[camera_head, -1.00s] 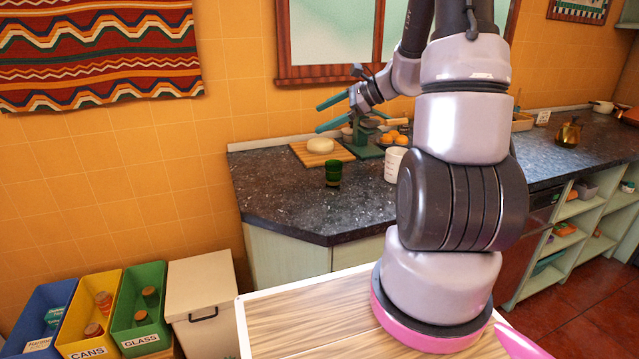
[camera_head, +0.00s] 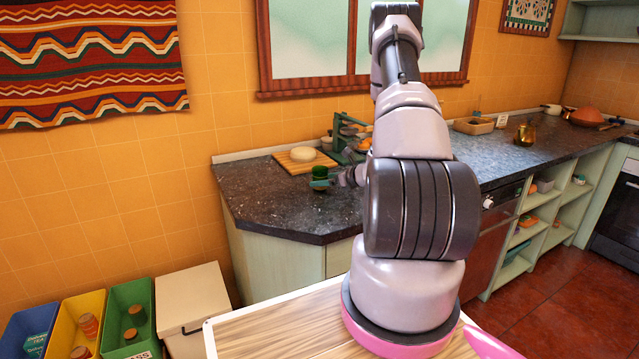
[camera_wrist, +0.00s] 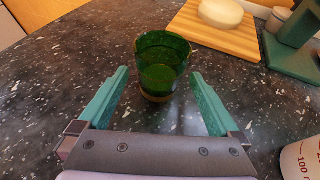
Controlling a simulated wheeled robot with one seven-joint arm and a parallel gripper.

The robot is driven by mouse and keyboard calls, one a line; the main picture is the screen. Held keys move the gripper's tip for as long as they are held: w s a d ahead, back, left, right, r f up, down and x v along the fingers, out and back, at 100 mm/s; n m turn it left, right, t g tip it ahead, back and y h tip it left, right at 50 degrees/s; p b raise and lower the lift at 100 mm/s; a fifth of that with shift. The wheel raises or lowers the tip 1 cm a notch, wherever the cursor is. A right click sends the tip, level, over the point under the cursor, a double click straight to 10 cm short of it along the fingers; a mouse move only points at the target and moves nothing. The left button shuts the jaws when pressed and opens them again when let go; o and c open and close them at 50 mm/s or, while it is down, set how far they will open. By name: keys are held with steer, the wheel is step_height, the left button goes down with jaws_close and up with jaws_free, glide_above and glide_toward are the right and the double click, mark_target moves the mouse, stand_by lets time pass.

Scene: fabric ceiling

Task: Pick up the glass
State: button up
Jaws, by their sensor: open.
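The glass (camera_wrist: 162,65) is a dark green tumbler standing upright on the dark speckled counter (camera_wrist: 60,75). In the head view the glass (camera_head: 319,173) is small and partly covered by my gripper (camera_head: 320,183). In the wrist view my gripper (camera_wrist: 155,98) is open, with one teal finger to each side of the glass's near part. The glass sits at the fingertips, mostly beyond them. I cannot tell whether a finger touches it. Nothing is held.
A wooden board (camera_wrist: 220,32) with a pale round item (camera_wrist: 221,12) lies behind the glass. A green stand (camera_wrist: 292,45) is at the back right. A white measuring cup (camera_wrist: 302,157) stands close at the right. The counter left of the glass is clear.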

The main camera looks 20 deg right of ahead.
steer(key=x, duration=0.5)
steer(key=shift+w+a+f, duration=0.15)
steer(key=shift+w+f, duration=0.05)
steer(key=shift+w, duration=0.05)
jaws_close()
steer(key=shift+r, duration=0.1)
step_height(320, 180, up, 10)
stand_by(0.5)
